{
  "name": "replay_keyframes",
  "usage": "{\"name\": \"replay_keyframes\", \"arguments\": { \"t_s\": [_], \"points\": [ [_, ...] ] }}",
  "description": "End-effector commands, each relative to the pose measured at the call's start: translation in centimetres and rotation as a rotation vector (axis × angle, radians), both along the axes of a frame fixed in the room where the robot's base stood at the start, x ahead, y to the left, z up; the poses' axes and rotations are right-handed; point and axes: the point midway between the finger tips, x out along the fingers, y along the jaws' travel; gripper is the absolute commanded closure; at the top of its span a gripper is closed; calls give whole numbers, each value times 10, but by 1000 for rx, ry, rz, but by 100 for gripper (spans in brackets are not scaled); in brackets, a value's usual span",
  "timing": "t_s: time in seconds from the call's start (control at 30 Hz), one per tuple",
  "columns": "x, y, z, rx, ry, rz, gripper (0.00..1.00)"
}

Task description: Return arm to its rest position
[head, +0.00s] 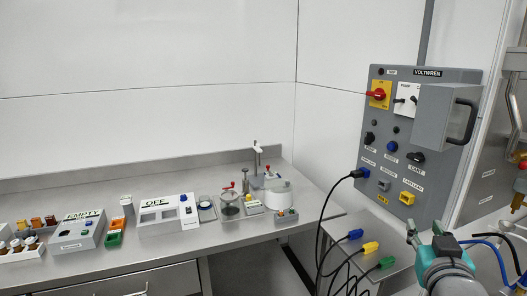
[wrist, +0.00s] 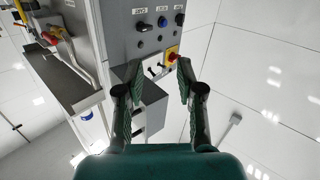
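My gripper (head: 425,231) is at the lower right of the head view, with my arm rising from the bottom edge. It is in front of and below the grey VOLTWREN control panel (head: 386,150). In the wrist view my gripper (wrist: 158,74) has its two fingers spread apart with nothing held between them. The panel (wrist: 122,30) lies beyond the fingertips there, upside down, with the red and yellow switch (wrist: 173,54) showing near the right finger. I cannot tell the exact distance from the fingers to the panel.
Blue (head: 355,234), yellow (head: 370,247) and green (head: 387,262) plugs with black cables are left of my gripper. A panel handle (head: 465,122) juts out above. Steel equipment (head: 490,175) stands at right, a counter (head: 150,252) at left.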

Motion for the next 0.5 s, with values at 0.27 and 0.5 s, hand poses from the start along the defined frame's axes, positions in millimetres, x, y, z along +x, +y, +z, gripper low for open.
{"name": "replay_keyframes", "arguments": {
  "t_s": [0.27,0.5],
  "points": [
    [-17,24,-90,-8,42,62,63],
    [-48,46,-158,-5,68,116,63]
  ]
}}
